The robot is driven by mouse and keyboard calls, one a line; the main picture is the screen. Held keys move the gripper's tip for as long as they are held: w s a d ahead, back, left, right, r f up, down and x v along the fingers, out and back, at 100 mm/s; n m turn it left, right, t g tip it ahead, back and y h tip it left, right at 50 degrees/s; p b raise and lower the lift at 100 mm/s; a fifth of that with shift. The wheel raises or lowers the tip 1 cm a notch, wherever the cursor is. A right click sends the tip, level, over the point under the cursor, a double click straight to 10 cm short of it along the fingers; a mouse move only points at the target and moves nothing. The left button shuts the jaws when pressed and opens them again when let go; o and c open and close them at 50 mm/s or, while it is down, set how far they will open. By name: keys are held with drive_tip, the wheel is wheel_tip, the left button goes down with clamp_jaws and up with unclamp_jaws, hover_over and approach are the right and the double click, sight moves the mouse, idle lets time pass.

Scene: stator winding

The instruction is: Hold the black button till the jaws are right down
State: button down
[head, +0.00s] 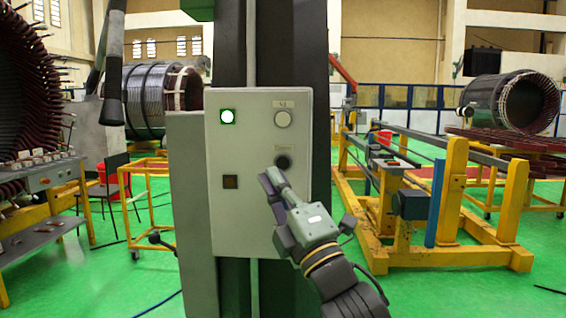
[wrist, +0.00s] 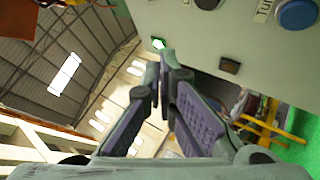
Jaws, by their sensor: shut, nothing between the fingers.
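The grey control box (head: 262,225) faces me on a dark column. Its black button (head: 284,162) is at the right, below a white button (head: 283,119). I cannot make out the task's jaws.
A lit green lamp (head: 228,116) is at the box's upper left, a dark amber square (head: 230,182) below it. A yellow frame (head: 455,190) stands at right, a wound stator (head: 20,95) at far left. Green floor shows between them.

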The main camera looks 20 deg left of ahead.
sight(283, 163)
drive_tip(key=w+a, duration=0.1)
drive_tip(key=w, duration=0.5)
drive_tip(key=shift+a, duration=0.4)
drive_tip(key=shift+w, duration=0.2)
idle(0.9)
drive_tip(key=shift+w+a+b, duration=0.15)
drive_tip(key=shift+w+b, duration=0.15)
drive_tip(key=shift+b, duration=0.05)
drive_tip(key=shift+w, duration=0.4)
idle(1.7)
drive_tip(key=shift+s+b, duration=0.1)
drive_tip(key=shift+b, duration=0.2)
idle(1.3)
drive_tip(key=shift+s+b, duration=0.3)
drive_tip(key=shift+s, duration=0.35)
